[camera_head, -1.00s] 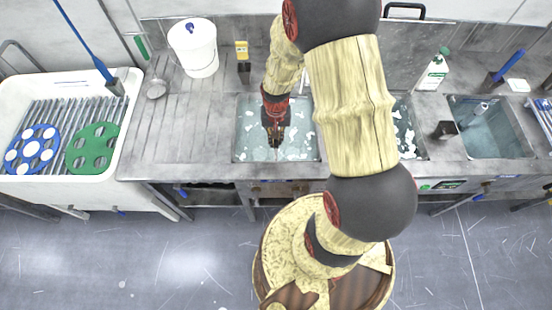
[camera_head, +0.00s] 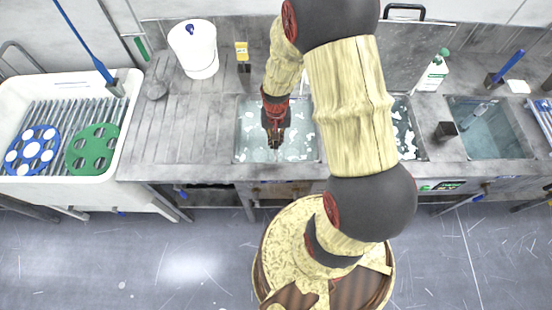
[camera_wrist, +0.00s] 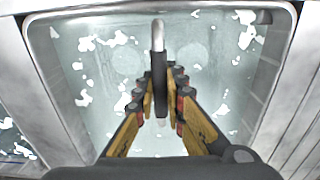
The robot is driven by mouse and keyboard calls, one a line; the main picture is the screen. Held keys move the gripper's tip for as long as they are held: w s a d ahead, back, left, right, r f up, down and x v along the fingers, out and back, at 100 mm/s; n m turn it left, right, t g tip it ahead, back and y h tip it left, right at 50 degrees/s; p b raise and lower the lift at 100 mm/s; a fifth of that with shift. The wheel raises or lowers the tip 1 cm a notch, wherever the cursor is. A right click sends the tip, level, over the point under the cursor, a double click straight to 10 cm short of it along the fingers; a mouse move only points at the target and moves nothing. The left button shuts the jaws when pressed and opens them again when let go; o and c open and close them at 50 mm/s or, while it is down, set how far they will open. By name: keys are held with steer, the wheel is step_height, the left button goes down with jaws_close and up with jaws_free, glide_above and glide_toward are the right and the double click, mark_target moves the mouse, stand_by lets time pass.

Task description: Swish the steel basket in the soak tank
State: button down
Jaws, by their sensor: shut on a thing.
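My gripper (camera_wrist: 160,105) is shut on an upright handle, a bright steel rod with a dark grip (camera_wrist: 158,70), in the wrist view. In the head view my gripper (camera_head: 275,138) points down over the left foamy basin, which I take as the soak tank (camera_head: 309,150). The tank fills much of the wrist view (camera_wrist: 78,105), with clear greenish water and white foam patches. The steel basket's body cannot be made out below the handle; my fingers and the water obscure that area.
A second foamy basin (camera_head: 405,140) is partly behind my arm. A water basin (camera_head: 495,135) lies farther right. A ridged drainboard (camera_head: 180,135) is left of the tank, with a white bucket (camera_head: 196,55) behind. A white sink (camera_head: 20,105) holds blue and green discs. A bottle (camera_head: 435,72) stands behind.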

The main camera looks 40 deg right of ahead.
steer(key=shift+r, duration=0.4)
steer(key=shift+f+b, duration=0.6)
steer(key=shift+f, duration=0.6)
steer(key=shift+r, duration=0.1)
step_height(320, 180, up, 17)
steer(key=p, duration=1.2)
steer(key=shift+r+p, duration=0.15)
steer(key=shift+p, duration=0.25)
steer(key=shift+d, duration=0.1)
stand_by(0.5)
